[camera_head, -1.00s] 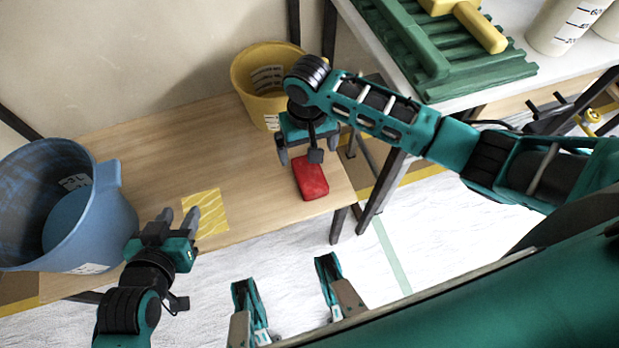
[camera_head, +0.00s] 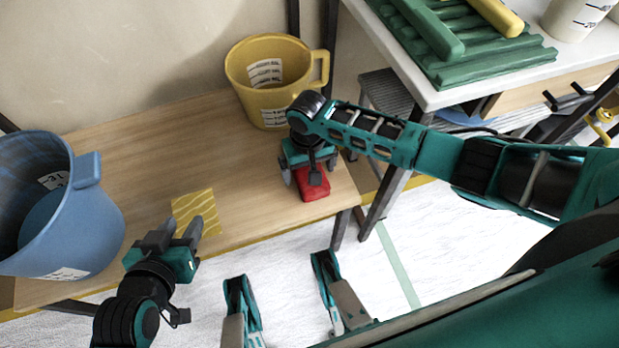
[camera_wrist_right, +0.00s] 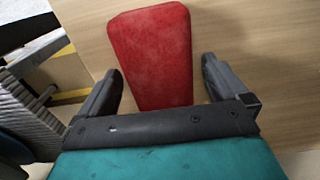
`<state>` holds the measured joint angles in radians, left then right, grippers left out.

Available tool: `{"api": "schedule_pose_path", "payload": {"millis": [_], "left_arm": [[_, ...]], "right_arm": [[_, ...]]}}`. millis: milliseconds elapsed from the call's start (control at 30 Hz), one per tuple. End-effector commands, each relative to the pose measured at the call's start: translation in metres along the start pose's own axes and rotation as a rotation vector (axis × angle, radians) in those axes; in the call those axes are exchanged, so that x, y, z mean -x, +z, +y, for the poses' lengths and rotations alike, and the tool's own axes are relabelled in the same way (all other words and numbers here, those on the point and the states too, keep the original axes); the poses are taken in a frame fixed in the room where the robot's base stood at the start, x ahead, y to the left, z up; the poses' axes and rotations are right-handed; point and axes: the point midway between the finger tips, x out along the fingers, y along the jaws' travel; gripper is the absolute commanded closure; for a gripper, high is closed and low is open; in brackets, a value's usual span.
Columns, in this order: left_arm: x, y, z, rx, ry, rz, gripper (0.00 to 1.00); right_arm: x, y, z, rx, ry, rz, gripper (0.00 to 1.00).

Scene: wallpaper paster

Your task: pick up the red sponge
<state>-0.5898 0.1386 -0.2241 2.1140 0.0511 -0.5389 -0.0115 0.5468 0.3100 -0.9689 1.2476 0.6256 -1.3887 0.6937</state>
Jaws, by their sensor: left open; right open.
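The red sponge (camera_head: 314,191) lies flat on the wooden bench near its right end. In the right wrist view the red sponge (camera_wrist_right: 155,50) lies between and beyond the two fingers. My right gripper (camera_head: 309,180) is open above the sponge, its fingers on either side of it, and hides part of it in the head view. In the right wrist view the open fingers of the right gripper (camera_wrist_right: 162,88) do not clamp the sponge; whether they touch it I cannot tell. My left gripper (camera_head: 183,233) is open and empty near the bench's front edge.
A yellow measuring bucket (camera_head: 262,75) stands behind the sponge. A blue bucket (camera_head: 75,225) stands at the left. A yellow patterned square (camera_head: 196,212) lies on the wooden bench (camera_head: 130,140). A white table (camera_head: 425,95) with a green ridged tray stands at the right.

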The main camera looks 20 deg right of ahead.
Motion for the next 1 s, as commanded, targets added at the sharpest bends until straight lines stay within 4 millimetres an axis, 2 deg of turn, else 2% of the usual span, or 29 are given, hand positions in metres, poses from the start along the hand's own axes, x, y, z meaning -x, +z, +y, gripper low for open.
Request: {"api": "schedule_pose_path", "payload": {"millis": [267, 800, 833, 1000], "left_arm": [[-0.0008, -0.008, 0.0013, -0.002, 0.003, 0.016, 0.57], [-0.0019, -0.0035, -0.0003, -0.008, 0.002, 0.008, 0.57], [-0.002, -0.0033, -0.0004, -0.009, 0.001, 0.008, 0.57], [-0.0019, -0.0033, -0.0007, -0.009, 0.001, 0.008, 0.57]], "right_arm": [[-0.0017, -0.0005, -0.0003, 0.0, -0.001, 0.002, 0.01], [-0.0018, -0.0003, -0.0002, 0.0, -0.001, 0.001, 0.53], [-0.0018, -0.0004, -0.0002, 0.0, -0.001, 0.001, 0.55], [-0.0017, -0.0004, -0.0002, 0.0, -0.001, 0.001, 0.55]]}}
